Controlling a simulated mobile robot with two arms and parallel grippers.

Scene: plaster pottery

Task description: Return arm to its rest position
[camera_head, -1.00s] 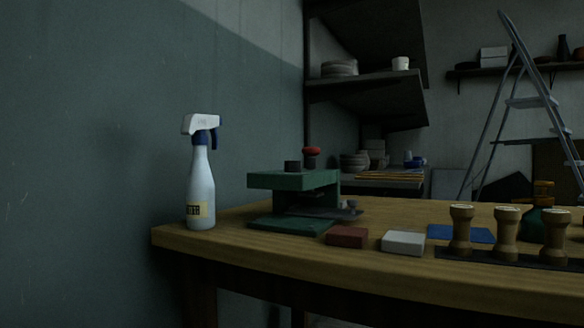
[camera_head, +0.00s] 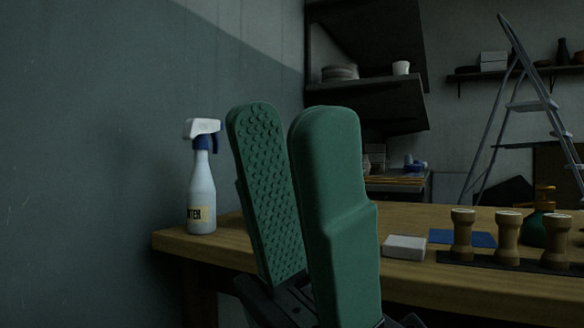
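A spray bottle (camera_head: 201,190) stands at the table's left corner, left of my gripper. A white block (camera_head: 404,247), a blue sheet (camera_head: 462,237) and wooden-handled stamps (camera_head: 463,235) lie to the right. A stepladder (camera_head: 530,105) stands behind. The left wall side is free.

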